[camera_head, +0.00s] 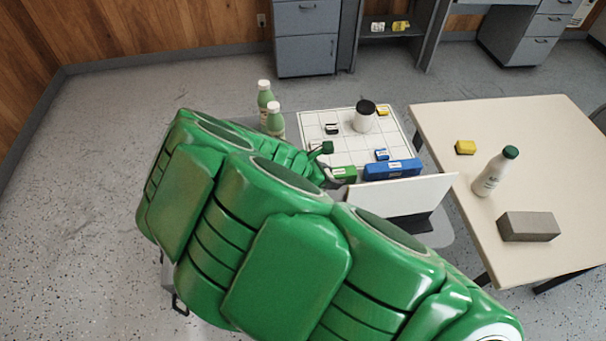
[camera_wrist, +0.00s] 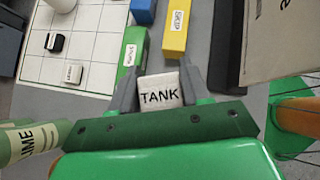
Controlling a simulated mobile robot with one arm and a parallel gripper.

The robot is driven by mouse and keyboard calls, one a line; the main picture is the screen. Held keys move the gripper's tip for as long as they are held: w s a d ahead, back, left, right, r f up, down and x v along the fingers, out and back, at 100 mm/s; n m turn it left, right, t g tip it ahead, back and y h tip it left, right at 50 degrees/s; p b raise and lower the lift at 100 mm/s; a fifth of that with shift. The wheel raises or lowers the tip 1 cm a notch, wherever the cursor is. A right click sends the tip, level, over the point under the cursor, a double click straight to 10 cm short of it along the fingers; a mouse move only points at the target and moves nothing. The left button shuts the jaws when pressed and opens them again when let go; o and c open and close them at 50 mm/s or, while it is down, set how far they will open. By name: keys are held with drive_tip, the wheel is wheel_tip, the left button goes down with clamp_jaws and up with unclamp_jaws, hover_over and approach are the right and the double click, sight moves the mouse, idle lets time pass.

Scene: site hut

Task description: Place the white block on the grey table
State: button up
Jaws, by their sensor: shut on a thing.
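My gripper (camera_wrist: 158,74) is shut on a white block (camera_wrist: 160,92) in the wrist view. The block's face reads "TANK", and a grey finger stands on each side of it. The grey table (camera_wrist: 212,38) lies beneath and beyond it. I cannot tell whether the block touches the table. In the head view, the grey table (camera_head: 238,120) is mostly covered by my green arm and by things on it.
A gridded white board (camera_head: 345,152) holds a black-lidded white jar (camera_head: 365,118) and small blocks. Green (camera_wrist: 133,48), blue (camera_head: 392,170) and yellow (camera_wrist: 177,30) blocks lie close by. Green bottles (camera_head: 266,102) stand left. A beige table (camera_head: 545,150) stands right.

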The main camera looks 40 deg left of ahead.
drive_tip(key=shift+a+r+n+y, duration=0.3)
drive_tip(key=shift+n+y, duration=0.1)
drive_tip(key=shift+n, duration=0.2)
drive_tip(key=shift+t, duration=0.3)
drive_tip(key=shift+f, duration=4.95)
drive_tip(key=shift+f, duration=0.1)
drive_tip(key=o, duration=0.9)
drive_tip(key=shift+v, duration=6.05)
drive_tip(key=shift+w+d, duration=0.1)
